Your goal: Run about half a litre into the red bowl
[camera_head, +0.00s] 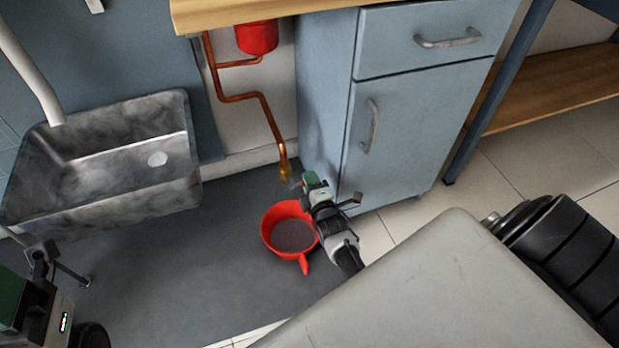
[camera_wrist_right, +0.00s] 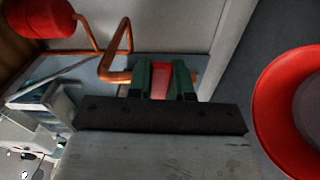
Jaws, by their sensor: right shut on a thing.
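The red bowl (camera_head: 270,222) stands on the grey floor mat below and beside the end of the copper pipe, its handle pointing toward me. A flat greyish surface shows inside it; I cannot tell how deep any water is. The brass tap (camera_head: 285,171) ends the copper pipe (camera_head: 262,98). My right gripper (camera_head: 305,182) is at the tap, above the bowl's rim. In the right wrist view its green fingers are shut on a red tap handle (camera_wrist_right: 161,82); the bowl (camera_wrist_right: 268,105) is at the right. No stream is visible. My left gripper (camera_head: 12,296) is partly cut off at lower left.
A metal sink (camera_head: 112,152) stands at the left. A blue-grey cabinet (camera_head: 400,130) stands just right of the tap, close to my right arm. A red vessel (camera_head: 258,38) hangs under the wooden counter (camera_head: 225,12). The mat (camera_head: 180,265) left of the bowl is clear.

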